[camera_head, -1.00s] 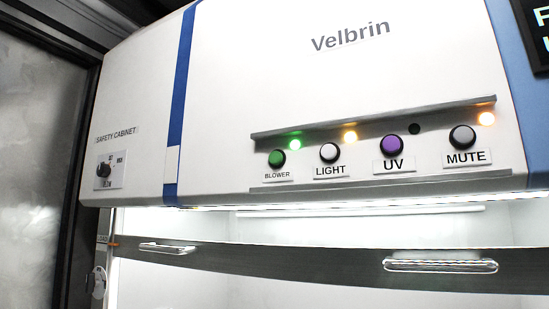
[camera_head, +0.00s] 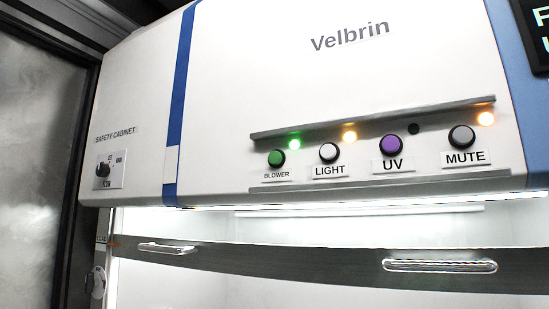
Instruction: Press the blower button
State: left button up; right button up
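The green blower button (camera_head: 276,158) is on the front panel of the white safety cabinet (camera_head: 240,90), above a label (camera_head: 277,175) reading BLOWER. It is the leftmost button in a row. A green lamp (camera_head: 294,144) glows just above and to the right of it. Nothing covers the button. Neither of my grippers shows in the head view.
Right of the blower button are the white LIGHT button (camera_head: 329,152), the purple UV button (camera_head: 391,145) and the pale MUTE button (camera_head: 461,136). A grey ledge (camera_head: 370,119) runs above them. A dark sash with a left handle (camera_head: 167,248) and right handle (camera_head: 440,265) is below.

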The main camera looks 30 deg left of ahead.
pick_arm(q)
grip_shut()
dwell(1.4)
